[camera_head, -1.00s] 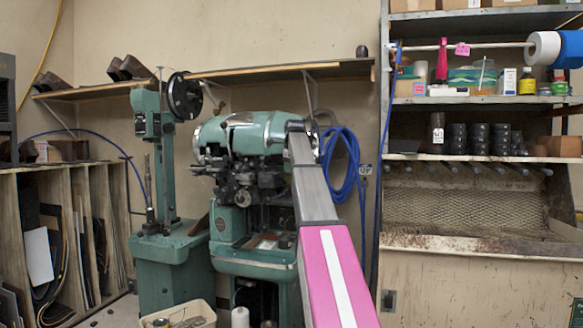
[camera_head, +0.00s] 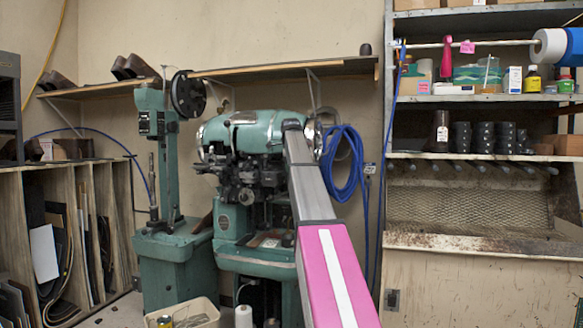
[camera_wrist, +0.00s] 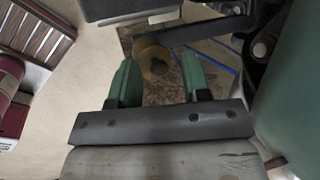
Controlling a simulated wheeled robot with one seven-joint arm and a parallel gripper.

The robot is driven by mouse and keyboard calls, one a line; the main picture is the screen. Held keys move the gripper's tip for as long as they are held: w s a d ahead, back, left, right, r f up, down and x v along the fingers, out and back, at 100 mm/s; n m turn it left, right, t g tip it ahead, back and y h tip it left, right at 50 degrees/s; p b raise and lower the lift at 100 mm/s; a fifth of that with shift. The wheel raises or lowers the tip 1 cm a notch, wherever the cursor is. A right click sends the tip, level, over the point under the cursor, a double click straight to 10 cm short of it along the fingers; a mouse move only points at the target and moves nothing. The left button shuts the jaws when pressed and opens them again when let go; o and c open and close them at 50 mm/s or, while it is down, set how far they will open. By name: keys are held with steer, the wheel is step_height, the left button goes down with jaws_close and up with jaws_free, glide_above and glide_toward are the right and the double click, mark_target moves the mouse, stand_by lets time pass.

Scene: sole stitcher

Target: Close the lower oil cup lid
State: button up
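The green sole stitcher (camera_head: 262,135) stands against the back wall in the head view, with my pink and grey arm reaching to its right side. My gripper is hidden in that view. In the wrist view my gripper (camera_wrist: 158,60) has its two green fingers spread apart with nothing held between them. A brass-coloured round part (camera_wrist: 150,52), which looks like an oil cup, shows beyond and between the fingertips. Whether it is the lower cup, and whether its lid stands open, I cannot tell. I cannot tell if either finger touches it.
In the wrist view a dark bar (camera_wrist: 205,28) runs right from the brass part, and a large green machine surface (camera_wrist: 290,90) fills the right side. A blue hose coil (camera_head: 343,165) hangs right of the stitcher. A green column machine (camera_head: 165,225) stands left.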

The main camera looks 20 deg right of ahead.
steer(key=v, duration=1.1)
steer(key=shift+f, duration=0.1)
stand_by(0.4)
